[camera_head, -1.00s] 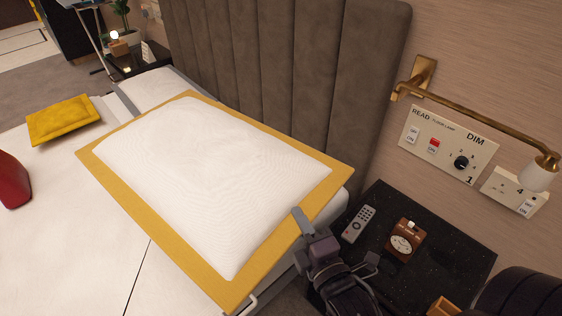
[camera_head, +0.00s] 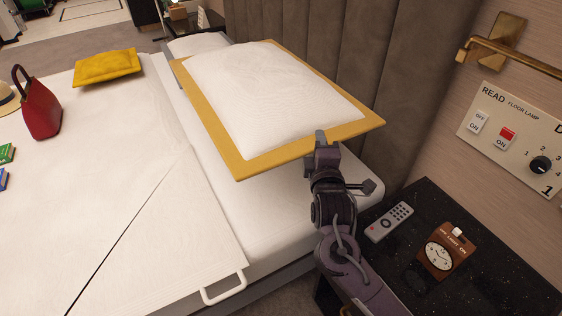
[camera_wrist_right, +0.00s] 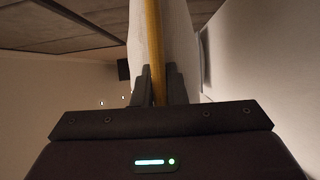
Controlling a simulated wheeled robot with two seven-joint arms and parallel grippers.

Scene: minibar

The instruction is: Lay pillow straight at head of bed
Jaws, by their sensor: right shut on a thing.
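The white pillow (camera_head: 270,95) with a flat yellow border lies near the headboard end of the bed (camera_head: 110,170), slightly tilted. Its near edge appears raised above the mattress. My right gripper (camera_head: 320,140) is shut on the pillow's yellow near edge. The far side of the pillow's underside is hidden. My left gripper is not in view.
A padded headboard (camera_head: 330,60) stands behind the pillow. A second white pillow (camera_head: 197,44), a yellow cushion (camera_head: 108,67) and a red bag (camera_head: 42,112) are farther left.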

